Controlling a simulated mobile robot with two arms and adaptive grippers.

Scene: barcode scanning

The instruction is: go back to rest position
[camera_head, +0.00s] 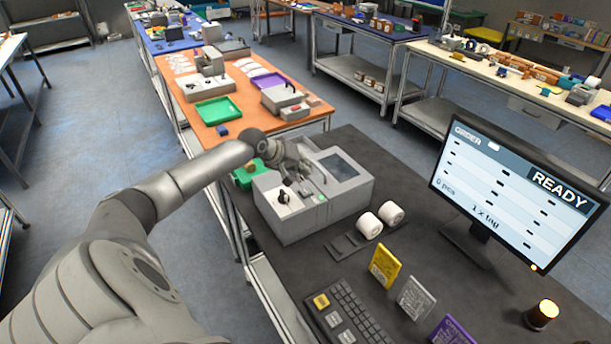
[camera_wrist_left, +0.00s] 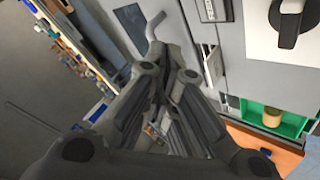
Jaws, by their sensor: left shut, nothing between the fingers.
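My left gripper (camera_head: 303,166) is over the left part of a grey box-shaped machine (camera_head: 345,205) on the dark desk. Its fingers are shut with nothing between them. In the left wrist view the shut fingers (camera_wrist_left: 168,82) are beside the machine's grey wall (camera_wrist_left: 226,45); I cannot tell whether they touch it. A bent grey handle (camera_wrist_left: 155,28) shows just beyond them. My left arm comes in from the lower left and partly hides the desk's left edge. My right gripper is not in view.
A monitor (camera_head: 515,190) reading READY stands at the right. White rolls (camera_head: 370,226), a keyboard (camera_head: 352,315), upright cards (camera_head: 384,266) and a glowing lamp (camera_head: 543,314) are on the desk. A green bin (camera_head: 246,178) lies behind the machine. Floor at left is clear.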

